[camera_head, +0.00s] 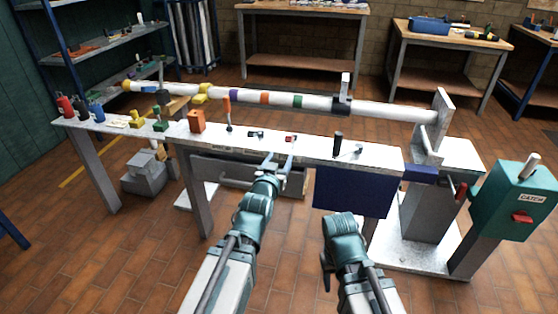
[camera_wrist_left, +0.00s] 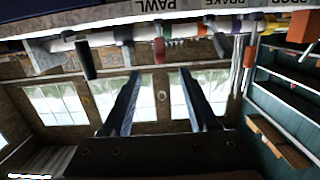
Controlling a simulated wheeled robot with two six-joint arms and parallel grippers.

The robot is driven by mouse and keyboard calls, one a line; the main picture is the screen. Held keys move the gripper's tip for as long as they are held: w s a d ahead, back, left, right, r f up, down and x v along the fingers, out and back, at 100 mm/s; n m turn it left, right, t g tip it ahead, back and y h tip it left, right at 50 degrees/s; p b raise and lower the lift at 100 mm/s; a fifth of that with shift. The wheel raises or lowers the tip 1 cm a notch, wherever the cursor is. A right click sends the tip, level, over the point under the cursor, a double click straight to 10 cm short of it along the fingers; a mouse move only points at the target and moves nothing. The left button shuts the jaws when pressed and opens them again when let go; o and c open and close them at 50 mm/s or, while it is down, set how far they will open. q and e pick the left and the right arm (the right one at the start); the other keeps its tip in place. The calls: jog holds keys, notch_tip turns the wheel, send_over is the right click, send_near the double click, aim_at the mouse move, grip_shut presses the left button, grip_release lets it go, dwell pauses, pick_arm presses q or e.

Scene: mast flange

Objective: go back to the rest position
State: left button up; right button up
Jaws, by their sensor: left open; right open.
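My left gripper (camera_head: 278,163) is open and empty, in front of the near edge of the long white bench (camera_head: 331,149). Its two dark fingers (camera_wrist_left: 160,100) stand apart in the left wrist view with nothing between them. My right gripper (camera_head: 326,268) is lower and to the right, over the floor in front of the dark blue panel (camera_head: 352,192). It is largely hidden by its own wrist. A white mast (camera_head: 330,103) with coloured bands lies level above the bench and ends at a white flange plate (camera_head: 439,112) at the right.
A green box marked CATCH (camera_head: 516,203) with a red button stands at the far right. Small levers, an orange block (camera_head: 197,121) and bottles (camera_head: 80,106) are on the bench. A grey block (camera_head: 144,173) sits on the floor at left. The tiled floor (camera_head: 130,255) at front left is clear.

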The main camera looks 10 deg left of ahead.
pick_arm(q)
jog(key=s+d+f+m+g, duration=0.1)
jog(key=s+d+f+g, duration=0.25)
jog(key=f, duration=0.35)
jog(key=s+d+f+m+g, duration=0.1)
jog(key=s+d+f+g, duration=0.3)
jog(key=f, duration=0.3)
jog(key=s+f+m+g+y, duration=0.1)
jog(key=s+f+g, duration=0.2)
jog(key=s+g, duration=0.35)
jog(key=s+f+g+y, duration=0.1)
jog(key=s+f+g, duration=0.15)
jog(key=s, duration=0.75)
notch_tip(320, 180, up, 31)
jog(key=p, duration=3.1)
jog(key=shift+s+d+r, duration=0.2)
jog(key=shift+s+d, duration=0.1)
jog(key=shift+d, duration=0.15)
jog(key=shift+f, duration=0.1)
